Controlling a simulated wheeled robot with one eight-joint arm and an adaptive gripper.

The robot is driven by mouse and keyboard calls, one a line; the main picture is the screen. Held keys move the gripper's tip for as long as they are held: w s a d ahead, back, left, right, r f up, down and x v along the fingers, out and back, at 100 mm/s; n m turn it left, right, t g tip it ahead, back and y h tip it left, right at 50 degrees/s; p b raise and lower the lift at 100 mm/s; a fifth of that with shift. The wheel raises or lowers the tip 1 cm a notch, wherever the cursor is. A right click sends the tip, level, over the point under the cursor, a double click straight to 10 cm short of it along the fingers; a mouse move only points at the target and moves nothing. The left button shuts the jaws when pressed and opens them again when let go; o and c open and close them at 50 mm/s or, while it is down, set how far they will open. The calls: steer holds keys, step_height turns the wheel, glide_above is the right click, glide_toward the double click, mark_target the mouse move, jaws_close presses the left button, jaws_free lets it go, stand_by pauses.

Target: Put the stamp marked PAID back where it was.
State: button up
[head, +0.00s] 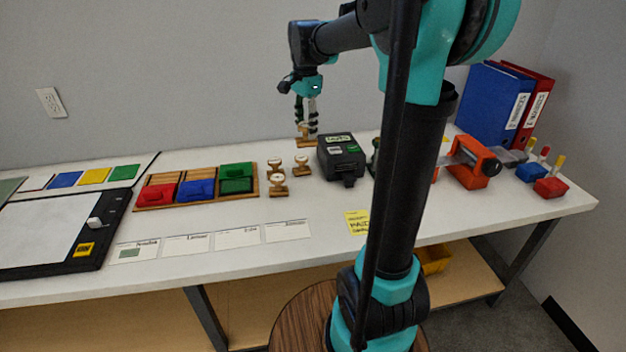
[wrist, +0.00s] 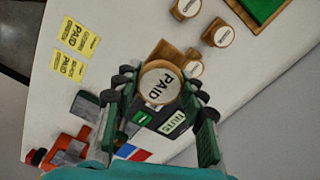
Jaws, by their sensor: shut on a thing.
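My gripper (head: 306,112) is at the back of the table, pointing down and shut on the stamp marked PAID. In the wrist view the stamp's round white top (wrist: 160,84) reads PAID between the fingers of my gripper (wrist: 160,95). Its wooden base (head: 306,142) shows below the fingertips in the head view; I cannot tell whether it touches the table. Other wooden stamps (head: 277,184) (head: 302,166) stand to the left and nearer the front, beside the ink pad tray (head: 152,203). They also show in the wrist view (wrist: 218,33).
A black label device (head: 342,156) stands just right of my gripper. Yellow notes (head: 357,222) (wrist: 78,36), one reading PAID, lie near the front. White cards (head: 238,237) lie in a row left of them. An orange vise (head: 470,162) and binders (head: 492,103) are at the right.

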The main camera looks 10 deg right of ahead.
mark_target(307, 144)
step_height(307, 144, down, 18)
steer(key=shift+r, duration=0.25)
steer(key=shift+f, duration=0.1)
steer(key=o, duration=1.2)
steer(key=shift+c, duration=0.2)
step_height(307, 144, up, 12)
steer(key=shift+f, duration=0.1)
steer(key=shift+s, duration=0.2)
steer(key=s+d+f+n+t, duration=0.1)
steer(key=s+f+n, duration=0.3)
steer(key=s, duration=0.3)
steer(key=s+d+f+n+t, duration=0.1)
steer(key=s+f+n, duration=0.3)
steer(key=s, duration=0.3)
steer(key=s+d+f+n+t, duration=0.2)
steer(key=s+f+n, duration=0.3)
steer(key=s+f, duration=0.1)
steer(key=shift+s+f, duration=0.15)
steer(key=shift+s, duration=0.65)
